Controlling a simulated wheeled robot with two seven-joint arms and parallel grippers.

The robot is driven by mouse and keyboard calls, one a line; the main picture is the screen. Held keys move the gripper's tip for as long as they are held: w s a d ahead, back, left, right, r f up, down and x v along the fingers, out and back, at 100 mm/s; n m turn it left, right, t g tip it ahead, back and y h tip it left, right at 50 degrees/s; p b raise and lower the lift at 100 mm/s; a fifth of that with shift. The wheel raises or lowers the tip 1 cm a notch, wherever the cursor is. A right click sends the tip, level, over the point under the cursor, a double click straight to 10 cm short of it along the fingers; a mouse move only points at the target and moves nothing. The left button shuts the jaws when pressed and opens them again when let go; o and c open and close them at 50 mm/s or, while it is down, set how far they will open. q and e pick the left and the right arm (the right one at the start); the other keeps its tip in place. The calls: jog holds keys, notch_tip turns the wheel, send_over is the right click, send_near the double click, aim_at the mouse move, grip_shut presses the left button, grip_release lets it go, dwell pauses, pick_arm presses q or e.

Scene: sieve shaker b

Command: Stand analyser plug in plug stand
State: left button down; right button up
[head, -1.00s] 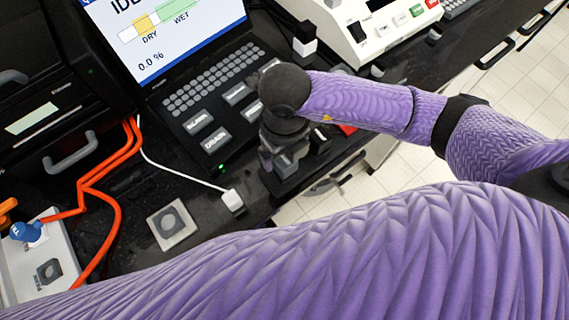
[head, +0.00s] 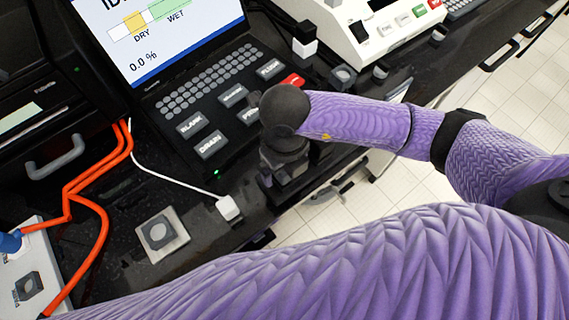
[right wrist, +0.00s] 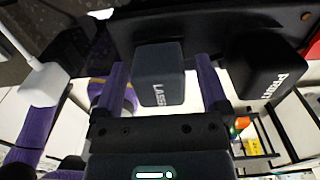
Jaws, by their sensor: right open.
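The analyser plug appears to be the white block (head: 228,207) on a thin white cable near the front of the dark bench. It also shows at the left of the right wrist view (right wrist: 45,85). My left gripper is not in view.
A keypad panel with a screen (head: 205,100) stands behind the plug. Orange cables (head: 98,185) run at the left to a white socket box (head: 50,265). A white instrument (head: 375,30) is at the back right. A block marked PRINT (right wrist: 268,70) is close to the right finger.

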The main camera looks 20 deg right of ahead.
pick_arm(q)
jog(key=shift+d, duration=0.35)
